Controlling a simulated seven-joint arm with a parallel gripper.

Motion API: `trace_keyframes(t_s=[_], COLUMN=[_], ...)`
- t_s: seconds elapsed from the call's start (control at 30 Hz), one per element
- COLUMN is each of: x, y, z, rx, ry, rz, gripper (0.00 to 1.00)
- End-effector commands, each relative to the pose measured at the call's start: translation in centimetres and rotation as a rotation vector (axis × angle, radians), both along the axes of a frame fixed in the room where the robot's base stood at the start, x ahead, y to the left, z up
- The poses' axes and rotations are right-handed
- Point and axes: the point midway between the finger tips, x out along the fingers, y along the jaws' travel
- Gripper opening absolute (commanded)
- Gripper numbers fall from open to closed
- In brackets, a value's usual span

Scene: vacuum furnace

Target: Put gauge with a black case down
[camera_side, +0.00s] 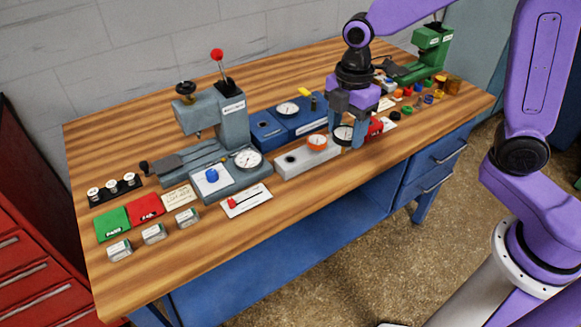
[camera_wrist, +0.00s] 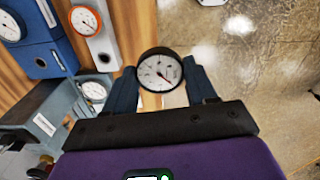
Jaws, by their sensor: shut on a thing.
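The gauge with a black case (camera_side: 344,133) is a round dial with a white face. My gripper (camera_side: 347,132) is shut on it near the front right part of the bench. In the wrist view the gauge (camera_wrist: 160,71) sits between the two blue fingers of my gripper (camera_wrist: 163,80), its face and red needle toward the camera. Whether its bottom touches the bench or hangs above it, I cannot tell.
A grey block (camera_side: 296,164) with an orange-rimmed gauge (camera_side: 317,142) is just left of my gripper. A blue unit with a dial (camera_side: 290,110) stands behind. A grey press (camera_side: 220,130) is further left. Small coloured parts (camera_side: 420,103) and a green press (camera_side: 430,50) lie right.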

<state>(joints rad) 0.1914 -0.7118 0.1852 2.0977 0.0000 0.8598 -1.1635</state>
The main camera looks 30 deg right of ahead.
Motion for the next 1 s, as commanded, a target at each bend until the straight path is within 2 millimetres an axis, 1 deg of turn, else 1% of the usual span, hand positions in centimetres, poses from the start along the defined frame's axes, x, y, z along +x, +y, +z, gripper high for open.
trace_keyframes(t_s=[0.13, 0.4, 0.53, 0.67, 1.0], x=[0.0, 0.0, 0.7, 2.5, 8.2], y=[0.3, 0.3, 0.6, 1.1, 3.0], z=[0.2, 0.2, -0.1, -1.0, -3.7], rx=[0.000, 0.000, 0.000, 0.000, 0.000], ry=[-0.001, -0.001, -0.001, 0.001, -0.001], rz=[0.045, 0.046, 0.045, 0.043, 0.043], gripper=[0.23, 0.23, 0.23, 0.23, 0.23])
